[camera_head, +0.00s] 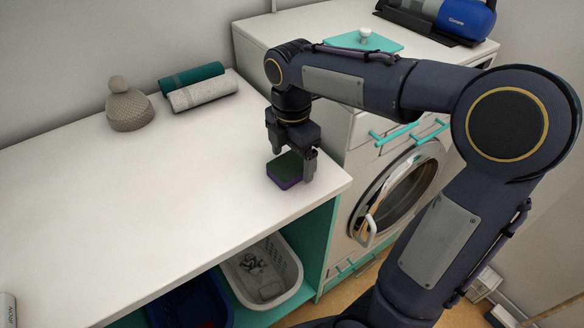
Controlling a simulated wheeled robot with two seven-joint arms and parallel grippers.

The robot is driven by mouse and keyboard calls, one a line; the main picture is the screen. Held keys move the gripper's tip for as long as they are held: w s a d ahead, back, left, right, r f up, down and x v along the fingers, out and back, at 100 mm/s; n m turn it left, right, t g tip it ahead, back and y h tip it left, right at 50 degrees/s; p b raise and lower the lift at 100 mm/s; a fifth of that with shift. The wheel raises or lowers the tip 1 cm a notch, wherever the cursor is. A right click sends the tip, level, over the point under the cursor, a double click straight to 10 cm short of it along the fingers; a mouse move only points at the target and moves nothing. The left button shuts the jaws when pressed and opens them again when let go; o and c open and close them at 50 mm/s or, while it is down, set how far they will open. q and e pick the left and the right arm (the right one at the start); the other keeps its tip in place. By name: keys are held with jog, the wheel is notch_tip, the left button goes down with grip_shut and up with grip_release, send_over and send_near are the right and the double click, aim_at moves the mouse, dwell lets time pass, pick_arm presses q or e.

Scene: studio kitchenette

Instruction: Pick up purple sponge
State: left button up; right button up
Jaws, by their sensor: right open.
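The purple sponge (284,183) lies flat on the white counter near its right front corner. It has a dark green top and a purple lower part. My right gripper (292,165) points down over the sponge with its fingers apart. One finger is on the far left side of the sponge and the other is at its right side. Whether the fingers touch it cannot be told. My left gripper is not in the view.
The white counter (150,210) is mostly clear. A knitted hat (128,105) and rolled towels (202,92) lie at the back. A washing machine (395,185) stands to the right. A white basket (266,290) and a blue bin (190,303) sit below the counter.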

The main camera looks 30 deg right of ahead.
jog(key=shift+a+f, duration=0.1)
jog(key=shift+f, duration=0.55)
jog(key=c, duration=1.1)
jog(key=shift+o, duration=0.2)
jog(key=shift+r, duration=0.1)
jog(key=shift+r, duration=0.55)
jog(key=r, duration=0.2)
jog(key=shift+s+r+p, duration=0.2)
jog(key=shift+r+p, duration=0.1)
jog(key=s+a+r, duration=0.1)
jog(key=s+r, duration=0.8)
jog(key=s, duration=0.4)
jog(key=shift+s+a, duration=0.2)
jog(key=shift+s, duration=0.1)
